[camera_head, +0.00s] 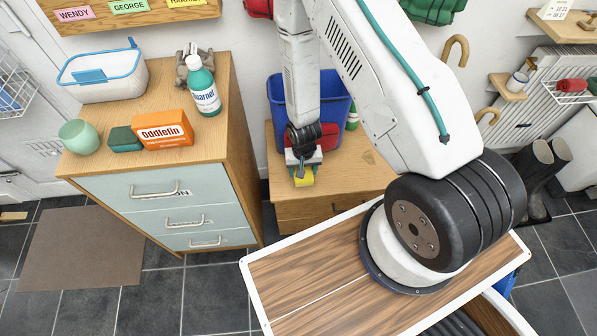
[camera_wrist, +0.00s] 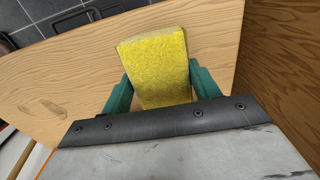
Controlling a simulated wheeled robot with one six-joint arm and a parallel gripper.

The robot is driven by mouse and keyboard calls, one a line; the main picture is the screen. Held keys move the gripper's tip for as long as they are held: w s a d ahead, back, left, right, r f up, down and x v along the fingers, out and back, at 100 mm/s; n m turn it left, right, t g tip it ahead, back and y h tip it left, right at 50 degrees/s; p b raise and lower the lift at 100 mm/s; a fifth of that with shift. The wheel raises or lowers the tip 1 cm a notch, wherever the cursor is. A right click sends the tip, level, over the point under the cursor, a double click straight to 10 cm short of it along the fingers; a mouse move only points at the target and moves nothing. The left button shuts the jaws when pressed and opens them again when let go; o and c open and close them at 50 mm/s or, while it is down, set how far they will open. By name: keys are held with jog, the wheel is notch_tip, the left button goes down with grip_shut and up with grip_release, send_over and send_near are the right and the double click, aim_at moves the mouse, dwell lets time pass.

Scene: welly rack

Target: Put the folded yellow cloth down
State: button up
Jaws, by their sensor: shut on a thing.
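The folded yellow cloth (camera_wrist: 155,62) is between the two green fingers of my gripper (camera_wrist: 160,88) in the wrist view. It is a thick yellow block with a rough surface, and its near end is hidden by the gripper body. The gripper is shut on the cloth. I cannot tell whether the cloth touches the wooden top (camera_wrist: 75,80) below it.
A blue bin (camera_head: 282,100) and a red item (camera_head: 322,137) stand on the low cabinet (camera_head: 360,172) close behind my gripper. The taller drawer unit (camera_head: 228,130) rises to the left. The low cabinet's top is bare to the right of the gripper.

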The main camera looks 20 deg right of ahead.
jog(key=shift+w+a, duration=0.25)
jog(key=shift+w, duration=0.3)
jog(key=shift+w+a+f, duration=0.1)
jog(key=shift+w+f, duration=0.05)
jog(key=shift+f, duration=0.8)
jog(key=shift+w+a+f, duration=0.1)
jog(key=shift+w+f, duration=0.05)
jog(key=shift+f, duration=0.8)
jog(key=o, duration=1.2)
